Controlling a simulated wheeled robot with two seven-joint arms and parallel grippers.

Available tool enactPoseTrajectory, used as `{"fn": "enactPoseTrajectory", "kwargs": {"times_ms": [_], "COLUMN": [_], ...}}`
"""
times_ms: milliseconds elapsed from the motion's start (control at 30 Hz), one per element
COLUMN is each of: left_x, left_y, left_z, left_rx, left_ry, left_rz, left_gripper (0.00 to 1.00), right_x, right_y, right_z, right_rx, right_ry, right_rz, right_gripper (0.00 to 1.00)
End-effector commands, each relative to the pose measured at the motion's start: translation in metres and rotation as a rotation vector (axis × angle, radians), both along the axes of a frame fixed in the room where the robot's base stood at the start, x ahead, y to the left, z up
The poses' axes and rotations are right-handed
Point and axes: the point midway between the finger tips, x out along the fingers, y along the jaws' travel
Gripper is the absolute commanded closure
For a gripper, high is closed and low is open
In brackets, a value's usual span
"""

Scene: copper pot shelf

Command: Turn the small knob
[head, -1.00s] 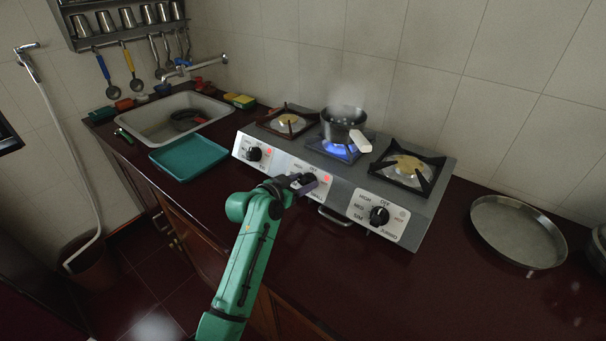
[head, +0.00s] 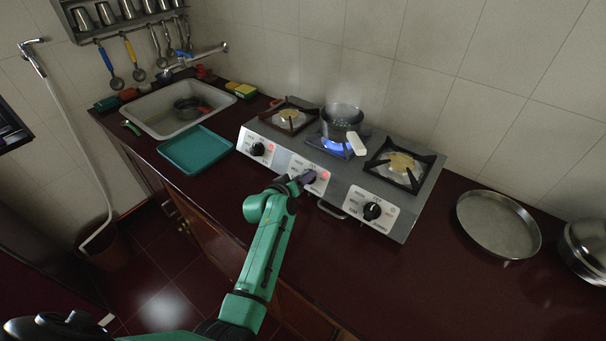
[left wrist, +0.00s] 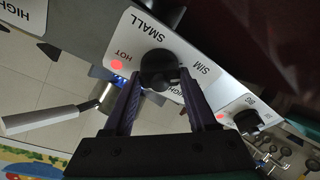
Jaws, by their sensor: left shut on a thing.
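The small knob (left wrist: 158,68) is black and round on a white plate marked SMALL, HOT and SIM in the left wrist view. Its plate (head: 318,167) is the middle one on the stove front in the head view, where my gripper largely hides the knob. My left gripper (left wrist: 160,80) is shut on the knob, one purple finger on each side. It also shows in the head view (head: 304,179). A red light (head: 324,175) glows on this plate. A blue flame (head: 337,147) burns under the pot (head: 342,122) on the middle burner. My right gripper is not in view.
The stove (head: 410,218) has another black knob (head: 372,211) at right and one (head: 257,149) at left. A teal tray (head: 195,150) and a sink (head: 150,122) lie left. A round metal pan (head: 498,224) lies right. The front counter is mostly clear.

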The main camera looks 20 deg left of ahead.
Motion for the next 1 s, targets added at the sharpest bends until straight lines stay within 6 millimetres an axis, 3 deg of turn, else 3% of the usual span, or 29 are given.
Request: {"fn": "enactPoseTrajectory", "kwargs": {"times_ms": [500, 533, 600, 1000], "left_x": [-0.0006, -0.0006, -0.0006, -0.0052], "left_y": [-0.0001, -0.0001, 0.0, 0.0016], "left_z": [-0.0019, -0.002, -0.0017, 0.0014], "left_rx": [-0.018, -0.018, -0.018, -0.015], "left_ry": [0.01, 0.01, 0.01, 0.006], "left_rz": [0.01, 0.01, 0.01, 0.01], "left_gripper": [0.98, 0.31, 0.12, 0.12], "right_x": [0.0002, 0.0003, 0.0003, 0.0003], "right_y": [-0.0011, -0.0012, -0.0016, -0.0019], "right_z": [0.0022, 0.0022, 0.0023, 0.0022], "right_rx": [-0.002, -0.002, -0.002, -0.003], "right_ry": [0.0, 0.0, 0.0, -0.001], "right_rz": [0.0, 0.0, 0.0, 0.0], "right_gripper": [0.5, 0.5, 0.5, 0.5]}}
